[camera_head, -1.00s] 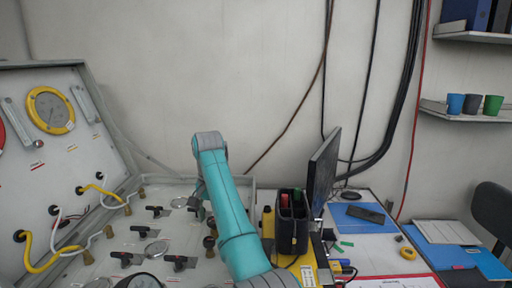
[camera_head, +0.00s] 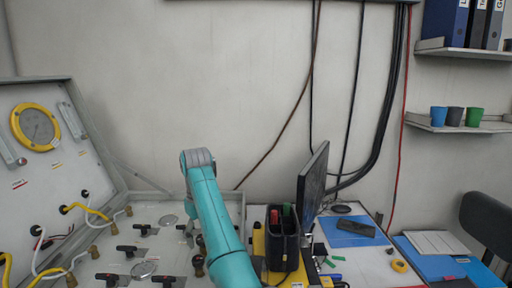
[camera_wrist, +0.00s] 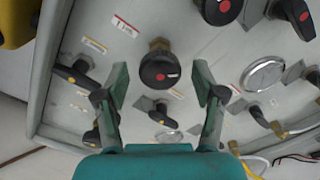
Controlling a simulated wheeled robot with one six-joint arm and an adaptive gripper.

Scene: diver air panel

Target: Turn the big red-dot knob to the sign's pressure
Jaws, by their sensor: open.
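In the wrist view a round black knob with a red dot (camera_wrist: 157,67) on a brass stem stands on the grey panel (camera_wrist: 125,52). My gripper (camera_wrist: 160,80) is open, its two green fingers left and right of this knob, with visible gaps on both sides. A second round red-dot knob (camera_wrist: 216,10) is at the top edge of the wrist view. I cannot tell which is bigger. In the head view my gripper is mostly hidden behind my teal arm. A yellow-rimmed gauge (camera_head: 36,127) is on the upright panel at left. I see no readable pressure sign.
Several black levers surround the knob, one with a yellow dot (camera_wrist: 74,73) and one with a red dot (camera_wrist: 298,16). A round metal gauge (camera_wrist: 262,74) is to its right. A pen holder (camera_head: 283,240) and a monitor (camera_head: 312,188) stand right of my arm.

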